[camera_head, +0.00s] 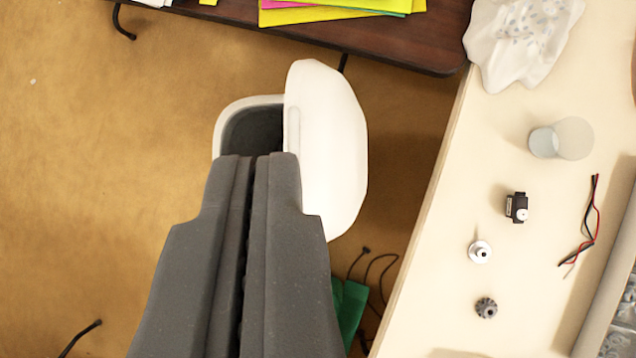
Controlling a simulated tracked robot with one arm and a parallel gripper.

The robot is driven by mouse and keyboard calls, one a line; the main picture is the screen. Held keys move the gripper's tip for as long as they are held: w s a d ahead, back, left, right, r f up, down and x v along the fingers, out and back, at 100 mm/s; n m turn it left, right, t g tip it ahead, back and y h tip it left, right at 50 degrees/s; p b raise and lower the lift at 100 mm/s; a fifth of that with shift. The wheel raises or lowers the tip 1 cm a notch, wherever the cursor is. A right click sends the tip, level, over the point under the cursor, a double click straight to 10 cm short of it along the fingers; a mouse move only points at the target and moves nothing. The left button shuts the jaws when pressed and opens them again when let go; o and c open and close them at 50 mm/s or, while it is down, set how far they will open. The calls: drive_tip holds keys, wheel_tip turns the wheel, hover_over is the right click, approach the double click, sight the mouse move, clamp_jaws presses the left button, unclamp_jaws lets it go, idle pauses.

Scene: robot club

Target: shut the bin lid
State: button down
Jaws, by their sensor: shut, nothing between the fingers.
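The bin (222,129) stands on the brown floor near the middle of the camera view, with a pale rim and a dark inside. Its white lid (335,140) is open and stands out to the right of the opening. My gripper (257,156) is shut and empty. Its fingertips appear over the bin's opening, beside the left edge of the lid. I cannot tell whether they touch the lid. My gripper hides the near part of the bin.
A pale table (440,260) runs along the right, holding a clear cup (545,142), a small black servo (517,207), wheels and red-black wires (590,225). A dark wooden table (390,45) crosses the top. A green item (350,305) and black cables lie at lower middle. Floor at left is mostly clear.

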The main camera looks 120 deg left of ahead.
drive_tip(key=w+d+f+g+y+b, duration=0.1)
drive_tip(key=d+f+g, duration=0.1)
drive_tip(key=f, duration=0.6)
drive_tip(key=w+d+f+g, duration=0.1)
drive_tip(key=d+f, duration=0.2)
drive_tip(key=f, duration=0.5)
drive_tip(key=shift+n, duration=0.5)
drive_tip(key=shift+w+a+f, duration=0.15)
drive_tip(key=shift+a+f, duration=1.3)
drive_tip(key=shift+f, duration=0.4)
drive_tip(key=shift+w+a+f, duration=0.1)
drive_tip(key=shift+a+f, duration=1.35)
drive_tip(key=shift+f, duration=0.35)
drive_tip(key=shift+w+a+f, duration=0.15)
drive_tip(key=shift+a+f, duration=1.3)
drive_tip(key=shift+f, duration=0.4)
